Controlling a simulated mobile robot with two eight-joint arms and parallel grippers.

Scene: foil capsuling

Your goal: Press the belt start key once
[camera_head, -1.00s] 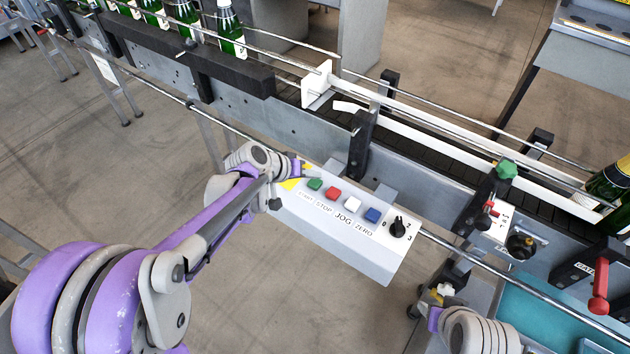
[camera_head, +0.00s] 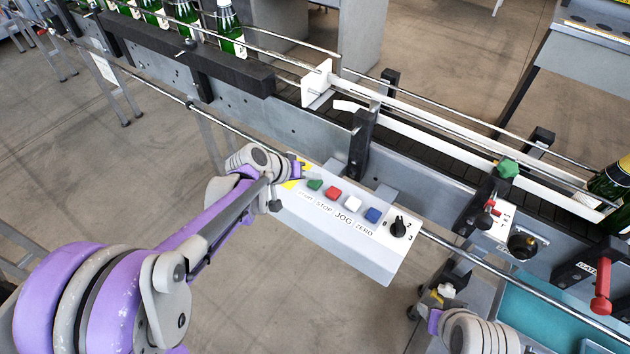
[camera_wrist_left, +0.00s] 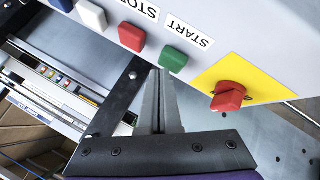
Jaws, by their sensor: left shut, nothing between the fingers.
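The green start key (camera_head: 315,184) is at the left end of the grey control box (camera_head: 345,240), with its START label below. In the left wrist view the green key (camera_wrist_left: 173,59) stands out from the panel. My left gripper (camera_head: 303,172) is at the box's left end, close to the key. In the wrist view its fingers (camera_wrist_left: 161,75) are shut and empty, with their tips beside the green key. I cannot tell whether they touch it. My right gripper (camera_head: 438,298) is partly visible at the bottom; its fingers are unclear.
The red stop key (camera_head: 333,193), white jog key (camera_head: 353,203), blue zero key (camera_head: 373,215) and black knob (camera_head: 399,228) follow along the box. The conveyor (camera_head: 290,125) with green bottles (camera_head: 185,20) runs behind.

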